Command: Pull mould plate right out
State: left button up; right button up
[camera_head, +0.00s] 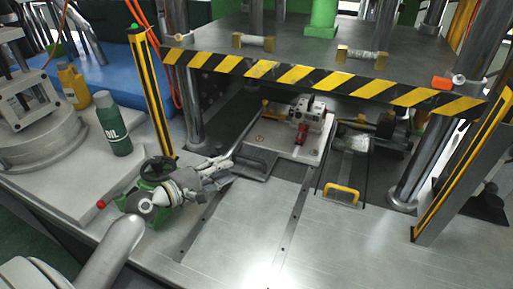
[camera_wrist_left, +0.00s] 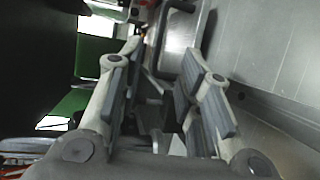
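Under the striped press plate, a pale mould plate (camera_head: 285,148) carries a metal block with a red part. A dark grey loop handle (camera_head: 259,163) is at its front left. To its right, another plate (camera_head: 347,165) lies between dark rails, with a yellow handle (camera_head: 342,190) at its front. I cannot tell for sure which is the right mould plate. My left gripper (camera_head: 226,172) points toward the dark handle, just left of it. In the left wrist view its fingers (camera_wrist_left: 160,92) are apart, with nothing clearly between them; a dark handle (camera_wrist_left: 172,12) shows beyond. My right gripper is out of view.
The yellow-black striped press plate (camera_head: 310,75) hangs low over the plates. Metal columns (camera_head: 192,90) and striped posts (camera_head: 152,95) stand at the sides. A green oil bottle (camera_head: 113,125) and a black handwheel (camera_head: 158,169) are at the left. The front metal table (camera_head: 250,230) is clear.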

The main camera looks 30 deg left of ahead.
aim_at(248, 158)
pick_arm(q)
jog(key=shift+w+d, duration=0.25)
jog(key=shift+w, duration=0.3)
jog(key=p+x, duration=0.1)
jog(key=x, duration=0.8)
jog(key=shift+w, duration=0.2)
grip_shut()
